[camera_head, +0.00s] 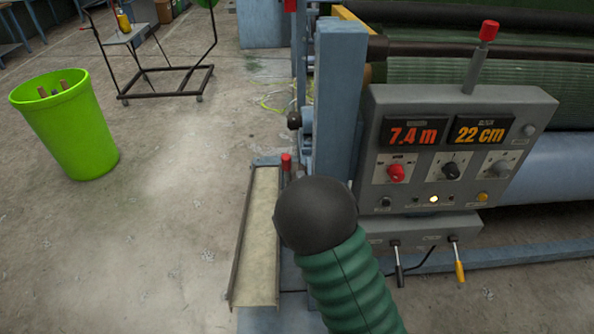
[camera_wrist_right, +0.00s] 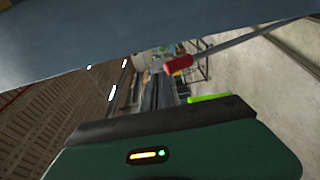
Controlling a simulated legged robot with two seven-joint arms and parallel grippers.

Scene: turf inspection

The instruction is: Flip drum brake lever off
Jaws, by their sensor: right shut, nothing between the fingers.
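A red-tipped lever (camera_head: 286,162) stands upright beside the blue frame post, just beyond my right gripper (camera_head: 315,214). A red handle on a grey rod shows in the right wrist view (camera_wrist_right: 179,65), apart from the green and black gripper body. I see a dark rounded end on a green ribbed arm in the head view; the fingers are hidden. The right gripper is shut and empty. Another red-tipped lever (camera_head: 489,31) stands on top of the grey control panel (camera_head: 375,125). No readable label shows which one is the drum brake lever. My left gripper is out of view.
The panel shows 7.4 m and 22 cm, with knobs below. A black-handled lever (camera_head: 399,275) and a yellow-handled lever (camera_head: 459,270) hang under it. The blue post (camera_head: 340,95) stands close behind my gripper.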

